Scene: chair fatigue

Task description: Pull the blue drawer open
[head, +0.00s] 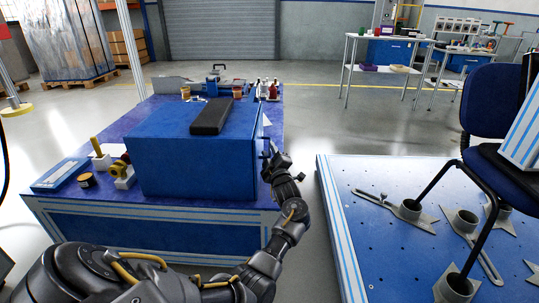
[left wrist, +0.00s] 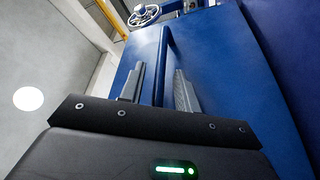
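The blue drawer unit (head: 190,165) is a box-shaped blue cabinet standing on a blue table. Its right side, where the handle is, is seen nearly edge-on in the head view. My left gripper (head: 270,160) is at that right side. In the left wrist view, the blue front (left wrist: 225,60) fills the right part, with a long thin blue handle bar (left wrist: 166,50). The two grey fingers of my left gripper (left wrist: 160,88) are apart, one on each side of the bar; no clear contact shows. No open gap of a drawer is visible. My right gripper is not in view.
A dark block (head: 211,116) lies on top of the cabinet. Small parts and a yellow-handled tool (head: 97,146) lie left of it, and bottles (head: 268,90) stand behind. A second blue table (head: 350,225) with metal fixtures and a chair (head: 492,110) is to the right, across a floor gap.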

